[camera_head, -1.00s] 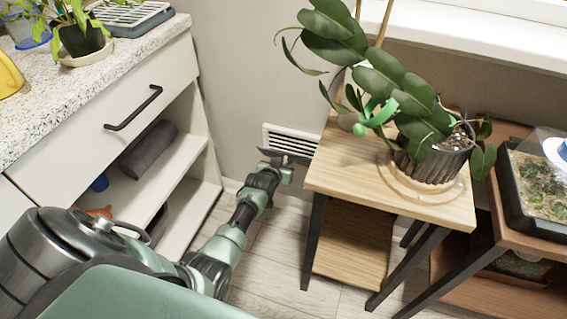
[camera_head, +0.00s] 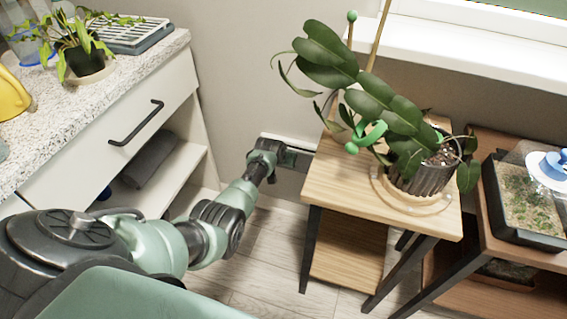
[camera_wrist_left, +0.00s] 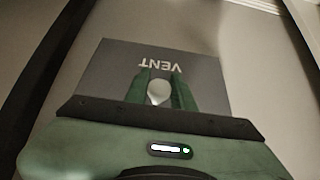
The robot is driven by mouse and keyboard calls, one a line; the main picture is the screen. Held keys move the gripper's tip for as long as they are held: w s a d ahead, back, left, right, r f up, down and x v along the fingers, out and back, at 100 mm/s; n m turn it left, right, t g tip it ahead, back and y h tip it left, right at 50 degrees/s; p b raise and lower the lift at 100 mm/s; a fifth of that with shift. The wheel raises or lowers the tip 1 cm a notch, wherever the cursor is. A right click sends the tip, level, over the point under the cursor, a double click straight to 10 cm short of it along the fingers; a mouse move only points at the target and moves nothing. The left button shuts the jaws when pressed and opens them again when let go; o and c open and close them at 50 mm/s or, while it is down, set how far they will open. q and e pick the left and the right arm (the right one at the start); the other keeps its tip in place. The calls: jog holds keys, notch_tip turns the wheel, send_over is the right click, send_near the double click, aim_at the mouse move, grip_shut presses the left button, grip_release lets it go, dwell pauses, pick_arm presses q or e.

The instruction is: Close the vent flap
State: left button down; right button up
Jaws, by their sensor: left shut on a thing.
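The vent flap is a grey panel lettered VENT, which appears upside down in the left wrist view (camera_wrist_left: 208,82). In the head view the flap (camera_head: 300,159) is a dark strip low on the wall, partly hidden by my left gripper (camera_head: 284,157). A pale frame edge (camera_head: 300,142) of the vent shows above it, and no slats show. In the left wrist view my left gripper (camera_wrist_left: 158,82) is shut on the flap's pale round knob (camera_wrist_left: 158,93). Whether the flap sits fully flush cannot be told. My right gripper is out of view.
A wooden plant stand (camera_head: 330,185) with a potted plant (camera_head: 420,175) stands close to the right of my left gripper. A white cabinet (camera_head: 95,150) with a drawer and open shelves stands to the left. Bare floor (camera_head: 260,250) lies between them.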

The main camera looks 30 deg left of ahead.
pick_arm(q)
jog(key=shift+w+a+r, duration=0.1)
jog(key=shift+w+r, duration=0.1)
jog(key=shift+w, duration=0.15)
jog(key=shift+w+a+r, duration=0.2)
jog(key=shift+w+r, duration=0.1)
jog(key=shift+w, duration=0.4)
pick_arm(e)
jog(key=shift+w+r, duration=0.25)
pick_arm(q)
jog(key=c, duration=1.2)
grip_release()
jog(key=shift+r, duration=0.1)
jog(key=shift+c, duration=0.2)
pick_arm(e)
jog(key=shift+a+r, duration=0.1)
